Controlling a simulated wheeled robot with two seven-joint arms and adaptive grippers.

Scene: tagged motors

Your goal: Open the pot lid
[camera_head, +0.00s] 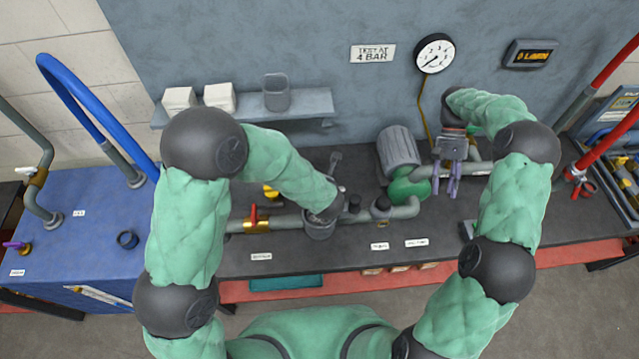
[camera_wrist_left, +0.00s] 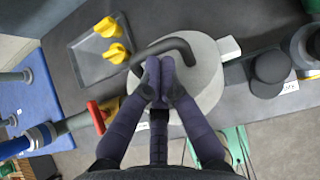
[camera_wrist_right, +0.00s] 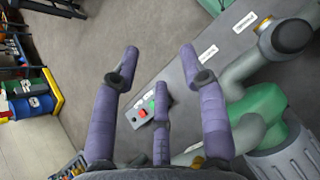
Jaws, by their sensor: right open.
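The pot lid (camera_wrist_left: 205,75) is a light grey disc with a dark grey bent handle (camera_wrist_left: 170,45) in the left wrist view. My left gripper (camera_wrist_left: 159,72) has its purple fingertips drawn close together at the handle, over the lid. Whether they hold the handle cannot be made out. In the head view my left forearm hides most of that gripper, and a grey pot (camera_head: 320,231) shows just below it. My right gripper (camera_head: 447,182) is open and empty beside the green motor (camera_head: 408,186); its spread fingers (camera_wrist_right: 158,62) also show in the right wrist view.
Pipes with a red-handled brass valve (camera_head: 255,221) run along the dark bench (camera_head: 300,262). A tray (camera_wrist_left: 92,72) with yellow knobs lies near the lid. A shelf (camera_head: 300,103) and a gauge (camera_head: 434,53) are on the back wall. A blue bench (camera_head: 90,215) stands at left.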

